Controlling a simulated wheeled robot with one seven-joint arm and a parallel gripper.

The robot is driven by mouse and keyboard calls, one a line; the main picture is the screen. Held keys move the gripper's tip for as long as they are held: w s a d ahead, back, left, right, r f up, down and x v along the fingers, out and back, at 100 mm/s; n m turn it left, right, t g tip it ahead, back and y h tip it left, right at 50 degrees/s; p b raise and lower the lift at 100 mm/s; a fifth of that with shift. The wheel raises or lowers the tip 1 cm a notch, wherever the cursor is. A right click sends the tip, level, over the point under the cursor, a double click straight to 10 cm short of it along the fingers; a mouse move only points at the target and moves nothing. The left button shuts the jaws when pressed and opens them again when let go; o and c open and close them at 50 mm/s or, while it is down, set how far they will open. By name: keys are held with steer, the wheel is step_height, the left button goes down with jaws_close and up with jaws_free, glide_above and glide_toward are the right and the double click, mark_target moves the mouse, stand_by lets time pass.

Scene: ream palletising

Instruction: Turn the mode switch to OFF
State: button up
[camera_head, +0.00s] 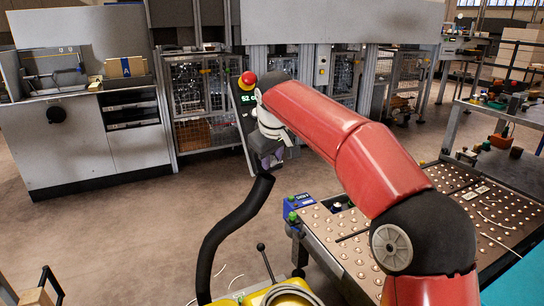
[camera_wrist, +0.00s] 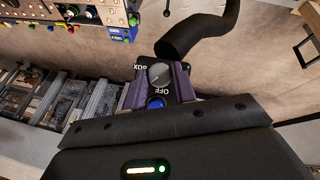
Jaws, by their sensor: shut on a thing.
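The mode switch (camera_wrist: 159,74) is a round grey knob on a small black panel (camera_wrist: 139,75), seen in the wrist view between the purple fingers of my gripper (camera_wrist: 160,80). The fingers are shut on the knob. I cannot tell which mark the knob points to. A blue button (camera_wrist: 155,102) sits on the same panel, nearer my wrist. In the head view my gripper (camera_head: 268,161) is at the lower part of a control post (camera_head: 241,99) and hides the switch.
The post carries a red mushroom button (camera_head: 247,79) and a green-lit display (camera_head: 248,99). A black bent hose (camera_head: 228,232) rises close below my gripper. A studded table (camera_head: 335,229) stands to the right. Fenced cages (camera_head: 207,92) stand behind. Floor at left is clear.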

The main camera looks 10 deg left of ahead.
steer(key=n+t, duration=0.1)
steer(key=n, duration=0.1)
steer(key=shift+s+a+n+h+p, duration=0.1)
steer(key=shift+s+n+h+p, duration=0.05)
steer(key=shift+n+h+p, duration=0.25)
steer(key=shift+s+f+n+t+b, duration=0.1)
steer(key=shift+n+t+b, duration=0.15)
steer(key=shift+n+t, duration=0.6)
steer(key=shift+f+n+t+b, duration=0.1)
steer(key=shift+n+t+b, duration=0.2)
steer(key=shift+n, duration=0.95)
steer(key=o, duration=1)
steer(key=v, duration=0.7)
steer(key=shift+s+a+r, duration=0.2)
steer(key=shift+s+r, duration=0.1)
steer(key=shift+s, duration=0.05)
